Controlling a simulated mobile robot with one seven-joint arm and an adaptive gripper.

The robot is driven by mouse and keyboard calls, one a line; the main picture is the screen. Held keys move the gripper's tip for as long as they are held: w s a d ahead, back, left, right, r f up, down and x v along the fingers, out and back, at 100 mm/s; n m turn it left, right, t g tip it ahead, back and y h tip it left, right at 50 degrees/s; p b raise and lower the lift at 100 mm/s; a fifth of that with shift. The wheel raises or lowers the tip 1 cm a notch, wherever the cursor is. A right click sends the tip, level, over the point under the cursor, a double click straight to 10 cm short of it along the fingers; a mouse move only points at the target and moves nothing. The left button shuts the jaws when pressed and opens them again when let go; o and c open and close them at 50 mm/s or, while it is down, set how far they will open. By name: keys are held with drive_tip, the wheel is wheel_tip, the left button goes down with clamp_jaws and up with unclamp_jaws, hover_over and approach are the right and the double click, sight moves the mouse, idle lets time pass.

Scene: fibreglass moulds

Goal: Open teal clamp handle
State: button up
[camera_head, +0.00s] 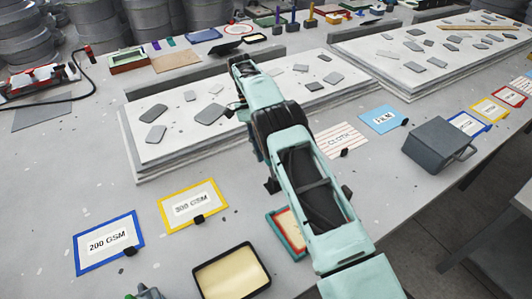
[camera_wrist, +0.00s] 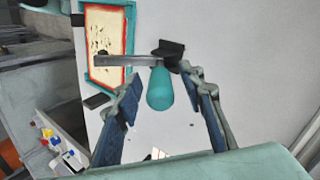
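The teal clamp handle (camera_wrist: 160,88) is a rounded, bulb-shaped grip in the middle of the wrist view. It joins a dark clamp body (camera_wrist: 170,52) and a flat grey bar (camera_wrist: 128,60) that reaches left over a teal-rimmed mould (camera_wrist: 130,40) with a red inner border and cream face. My gripper (camera_wrist: 160,97) is open, with one blue-padded finger on each side of the handle and visible gaps to both. How deep the handle lies between the fingers is hard to tell. In the head view my arm hides the clamp, and I cannot make out the gripper.
Layered slabs with grey chips (camera_head: 180,140) lie left of my arm, and another stack (camera_head: 400,70) at right. Cards (camera_head: 110,262), a cream tray (camera_head: 258,278) and a grey box (camera_head: 420,150) are along the front. A red tool (camera_head: 40,78) with cable lies far left.

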drive_tip(key=shift+s+d+r+t+y+p, duration=0.3)
drive_tip(key=shift+s+r+t+p, duration=0.15)
drive_tip(key=shift+p, duration=0.2)
